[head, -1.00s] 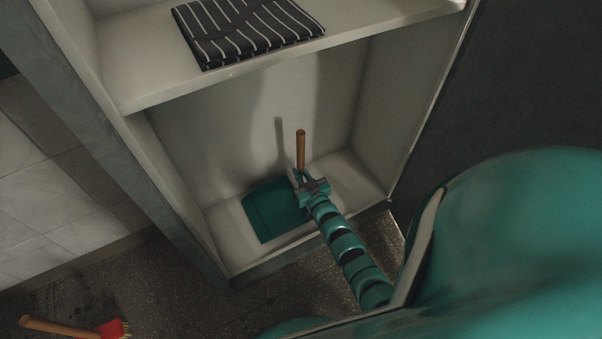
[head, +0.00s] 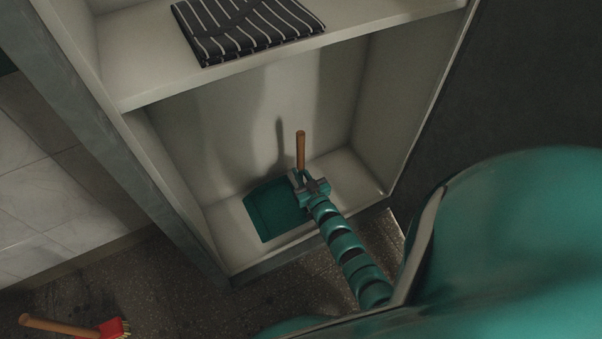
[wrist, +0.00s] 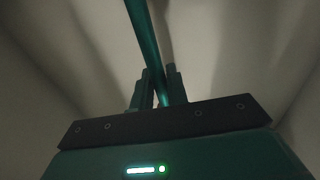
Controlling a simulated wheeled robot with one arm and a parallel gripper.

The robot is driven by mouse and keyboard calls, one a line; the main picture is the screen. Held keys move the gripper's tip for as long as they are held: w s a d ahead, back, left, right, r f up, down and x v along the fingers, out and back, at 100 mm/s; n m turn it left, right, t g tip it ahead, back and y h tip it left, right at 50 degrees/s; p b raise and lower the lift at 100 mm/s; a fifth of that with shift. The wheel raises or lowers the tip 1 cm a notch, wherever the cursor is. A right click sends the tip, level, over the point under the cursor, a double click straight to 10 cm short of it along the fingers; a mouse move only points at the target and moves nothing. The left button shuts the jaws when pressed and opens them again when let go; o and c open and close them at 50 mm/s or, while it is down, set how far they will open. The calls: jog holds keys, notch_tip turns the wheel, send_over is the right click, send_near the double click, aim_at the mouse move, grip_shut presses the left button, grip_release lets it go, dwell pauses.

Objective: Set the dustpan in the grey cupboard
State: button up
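The dustpan has a teal pan (head: 275,210) and an upright handle with a brown wooden grip (head: 300,150). It stands in the lower compartment of the grey cupboard (head: 217,268), its pan at the compartment floor; I cannot tell if it bears fully on it. My gripper (head: 301,180) is at the lower part of the handle, right of the pan. In the wrist view, the teal handle shaft (wrist: 148,40) runs between the two fingers (wrist: 161,88), which lie close against it on both sides. The pan is not visible in the wrist view.
A striped dark folded cloth (head: 248,28) lies on the shelf (head: 150,85) above the compartment. A red brush (head: 103,329) with a wooden handle lies on the floor at lower left. The compartment's side walls are close; its floor is free right of the pan.

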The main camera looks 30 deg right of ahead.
jog(key=o, duration=0.4)
